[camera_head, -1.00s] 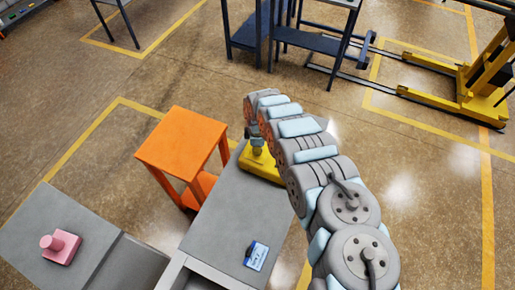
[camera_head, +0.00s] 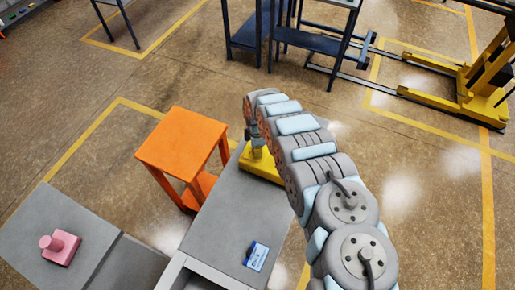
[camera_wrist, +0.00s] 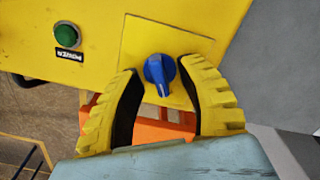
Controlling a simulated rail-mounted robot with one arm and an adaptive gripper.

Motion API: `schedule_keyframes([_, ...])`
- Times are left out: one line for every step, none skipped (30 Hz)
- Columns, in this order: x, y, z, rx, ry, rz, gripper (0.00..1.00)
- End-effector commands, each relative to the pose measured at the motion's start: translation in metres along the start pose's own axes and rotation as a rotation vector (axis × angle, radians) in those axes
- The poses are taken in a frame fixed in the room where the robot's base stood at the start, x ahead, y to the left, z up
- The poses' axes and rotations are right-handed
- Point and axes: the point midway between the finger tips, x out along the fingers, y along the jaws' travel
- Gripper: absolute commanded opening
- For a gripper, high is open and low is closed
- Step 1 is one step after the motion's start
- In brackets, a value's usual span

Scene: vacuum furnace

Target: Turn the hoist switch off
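The hoist switch (camera_wrist: 159,70) is a blue rotary knob on a yellow panel, seen in the wrist view. Its pointer ridge stands close to upright, tilted slightly. My gripper (camera_wrist: 157,75) has yellow ribbed fingers, open, with one on each side of the knob and a visible gap to it. Whether the fingertips touch the panel is unclear. In the head view the yellow hoist box (camera_head: 262,165) sits at the far end of the grey bench, partly hidden by my arm, and the switch cannot be seen there.
A green button (camera_wrist: 68,36) with a dark label is left of the switch. An orange stand (camera_head: 183,140) is beside the grey bench (camera_head: 232,215). A blue-and-white card (camera_head: 256,256) lies on the bench. A pink block with a knob (camera_head: 61,247) sits at the left.

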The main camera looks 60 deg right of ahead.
Motion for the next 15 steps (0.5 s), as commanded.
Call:
schedule_keyframes([0.0, 0.0, 0.0, 0.0, 0.0, 0.0, 0.38])
schedule_keyframes([0.0, 0.0, 0.0, 0.001, 0.0, 0.0, 0.38])
schedule_keyframes([0.0, 0.0, 0.0, 0.001, 0.0, 0.0, 0.38])
schedule_keyframes([0.0, 0.0, 0.0, 0.001, 0.0, 0.0, 0.38])
schedule_keyframes([0.0, 0.0, 0.0, 0.001, 0.0, 0.0, 0.38])
schedule_keyframes([-0.001, 0.0, 0.0, 0.001, 0.0, 0.0, 0.38])
schedule_keyframes([-0.001, 0.0, 0.001, 0.001, 0.0, 0.0, 0.38])
schedule_keyframes([-0.001, 0.0, 0.001, 0.001, 0.0, 0.0, 0.38])
schedule_keyframes([-0.002, 0.0, 0.0, 0.001, 0.0, 0.0, 0.38])
schedule_keyframes([-0.003, 0.0, 0.0, 0.001, 0.0, -0.001, 0.38])
schedule_keyframes([-0.004, 0.0, 0.0, 0.001, 0.0, -0.001, 0.38])
schedule_keyframes([-0.005, 0.0, 0.0, 0.0, 0.0, -0.001, 0.38])
schedule_keyframes([-0.007, 0.0, 0.0, 0.0, 0.0, -0.002, 0.38])
schedule_keyframes([-0.009, 0.0, 0.0, 0.0, 0.0, -0.002, 0.38])
schedule_keyframes([-0.012, 0.001, 0.0, 0.0, 0.0, -0.001, 0.38])
